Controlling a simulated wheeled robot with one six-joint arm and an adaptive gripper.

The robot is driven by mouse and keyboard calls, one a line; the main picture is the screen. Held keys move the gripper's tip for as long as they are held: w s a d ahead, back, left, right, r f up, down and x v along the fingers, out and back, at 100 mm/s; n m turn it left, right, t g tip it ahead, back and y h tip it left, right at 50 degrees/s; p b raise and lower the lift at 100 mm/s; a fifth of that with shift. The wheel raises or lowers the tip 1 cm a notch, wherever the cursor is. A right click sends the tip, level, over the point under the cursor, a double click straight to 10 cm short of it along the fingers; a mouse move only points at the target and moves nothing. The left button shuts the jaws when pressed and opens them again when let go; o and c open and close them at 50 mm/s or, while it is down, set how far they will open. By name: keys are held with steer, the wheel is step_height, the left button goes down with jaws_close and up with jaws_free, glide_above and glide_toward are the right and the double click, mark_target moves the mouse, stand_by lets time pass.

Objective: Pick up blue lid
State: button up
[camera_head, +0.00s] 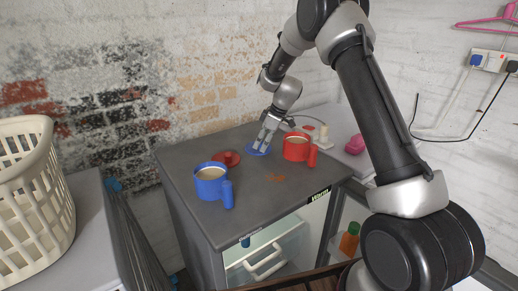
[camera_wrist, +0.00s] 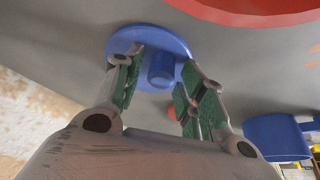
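The blue lid (camera_head: 252,153) lies flat on the dark grey cabinet top, between the red mug and the red lid. In the wrist view the blue lid (camera_wrist: 120,41) is a round disc with a raised knob. My gripper (camera_head: 263,144) is low over it. In the wrist view my gripper (camera_wrist: 160,68) is open, with one green-padded finger on each side of the knob. A gap shows between the pads and the knob. Part of the disc is hidden behind the fingers.
The red mug (camera_head: 296,149) stands close right of the lid. The red lid (camera_head: 226,158) and blue mug (camera_head: 210,185) are to the left, both on the cabinet top (camera_head: 262,208). A cream basket (camera_head: 35,190) stands at far left. The cabinet's front area is clear.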

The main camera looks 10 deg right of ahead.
steer(key=c, duration=0.6)
steer(key=shift+c, duration=0.2)
